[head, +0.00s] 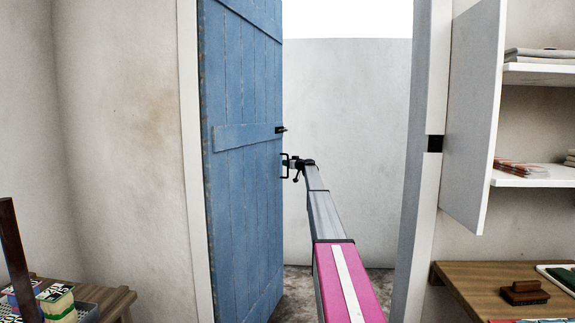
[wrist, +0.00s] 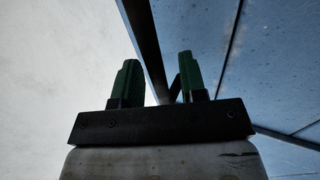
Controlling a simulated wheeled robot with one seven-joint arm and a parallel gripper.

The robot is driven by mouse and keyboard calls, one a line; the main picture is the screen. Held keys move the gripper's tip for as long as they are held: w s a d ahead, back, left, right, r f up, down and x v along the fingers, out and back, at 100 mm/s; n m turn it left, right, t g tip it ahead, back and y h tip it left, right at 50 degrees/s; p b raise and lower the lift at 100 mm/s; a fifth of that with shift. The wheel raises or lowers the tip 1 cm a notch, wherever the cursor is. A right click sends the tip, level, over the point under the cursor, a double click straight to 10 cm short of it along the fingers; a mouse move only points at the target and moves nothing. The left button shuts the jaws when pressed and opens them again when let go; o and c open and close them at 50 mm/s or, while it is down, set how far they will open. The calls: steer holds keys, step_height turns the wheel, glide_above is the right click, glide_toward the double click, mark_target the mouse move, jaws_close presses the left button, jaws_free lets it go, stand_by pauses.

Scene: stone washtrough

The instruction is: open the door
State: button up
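The blue plank door (head: 240,180) stands swung open away from me, its left side along the white door frame (head: 188,150). A black pull handle (head: 284,166) sits near its free edge, with a small black latch (head: 280,130) above it. My gripper (head: 297,168) is at the end of my outstretched arm, close beside the handle. In the wrist view, my gripper's two green fingers (wrist: 158,60) are apart, with the door (wrist: 265,70) behind and to the right. A dark bar, probably the handle, shows partly behind the right finger. Contact cannot be told.
The doorway is open, with a pale wall (head: 350,130) beyond. On the right are an open cabinet door (head: 474,115), shelves (head: 535,180) and a wooden table (head: 470,278) with a brush (head: 524,292). At lower left, boxes (head: 57,302) sit on a wooden bench (head: 112,300).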

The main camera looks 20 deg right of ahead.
steer(key=v, duration=1)
steer(key=shift+s, duration=0.25)
steer(key=shift+d, duration=0.1)
steer(key=s+a+f+m+g+h, duration=0.1)
steer(key=s+a+f+g, duration=0.3)
steer(key=s+a+f, duration=1)
steer(key=s+a+f+m+g+h, duration=0.1)
steer(key=s+a+f+g, duration=0.4)
steer(key=s+a+f, duration=0.95)
steer(key=s+a+f+m+g+h, duration=0.1)
steer(key=s+f, duration=0.4)
steer(key=s, duration=1)
steer(key=s+a+f+m+g+h, duration=0.1)
steer(key=s+f+g+h, duration=0.2)
steer(key=s, duration=1.2)
steer(key=s+f+m+g+h, duration=0.2)
steer(key=s+f, duration=0.6)
steer(key=s, duration=0.7)
steer(key=shift+s+a+g+h, duration=0.3)
steer(key=shift+s+a+h, duration=0.1)
steer(key=shift+h, duration=0.1)
